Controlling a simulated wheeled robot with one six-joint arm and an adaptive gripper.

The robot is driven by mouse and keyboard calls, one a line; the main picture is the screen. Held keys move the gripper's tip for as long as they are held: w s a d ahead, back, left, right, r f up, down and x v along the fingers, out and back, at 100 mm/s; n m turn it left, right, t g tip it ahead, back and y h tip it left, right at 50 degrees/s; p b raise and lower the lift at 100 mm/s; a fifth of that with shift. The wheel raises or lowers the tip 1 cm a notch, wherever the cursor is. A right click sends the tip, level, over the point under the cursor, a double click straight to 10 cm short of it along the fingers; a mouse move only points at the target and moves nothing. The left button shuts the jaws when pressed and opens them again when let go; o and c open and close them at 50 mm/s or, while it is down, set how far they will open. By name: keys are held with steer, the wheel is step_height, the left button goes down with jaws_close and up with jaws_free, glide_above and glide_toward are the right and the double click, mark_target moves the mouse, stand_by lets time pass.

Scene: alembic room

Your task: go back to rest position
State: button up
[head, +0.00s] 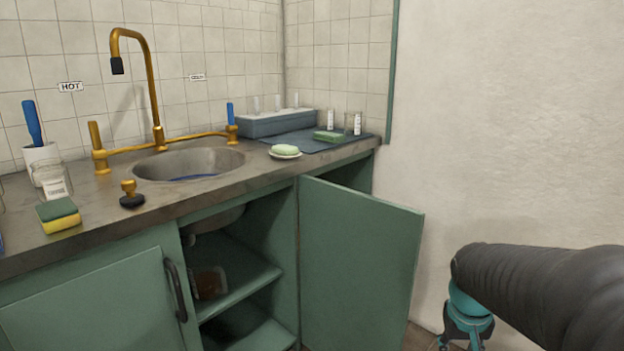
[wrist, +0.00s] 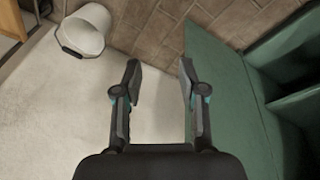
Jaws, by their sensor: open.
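My gripper (wrist: 160,82) is open and empty in the wrist view, its two fingers well apart. Between and beyond the fingers show a pale wall and a brown tiled floor. The green cabinet door (wrist: 222,75) is close to the right finger in that view; I cannot tell the exact gap. The same door (head: 360,255) stands open to the left of my arm.
The counter (head: 215,195) holds a sink (head: 190,163), a sponge (head: 58,215), a black stopper (head: 131,196) and a soap dish (head: 285,153). The open cabinet shows shelves (head: 240,285). A white bin (wrist: 83,30) stands on the floor. The pale wall (head: 500,130) bounds the right side.

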steer(key=s+a+r+n+t+y, duration=0.1)
steer(key=s+a+r+n+t, duration=0.1)
steer(key=s+a+r, duration=0.4)
steer(key=s+a+t, duration=0.1)
steer(key=s+a, duration=0.4)
steer(key=s, duration=0.1)
steer(key=shift+s+a+y, duration=0.2)
steer(key=shift+s+y, duration=0.1)
steer(key=shift+y, duration=0.1)
steer(key=shift+a, duration=0.1)
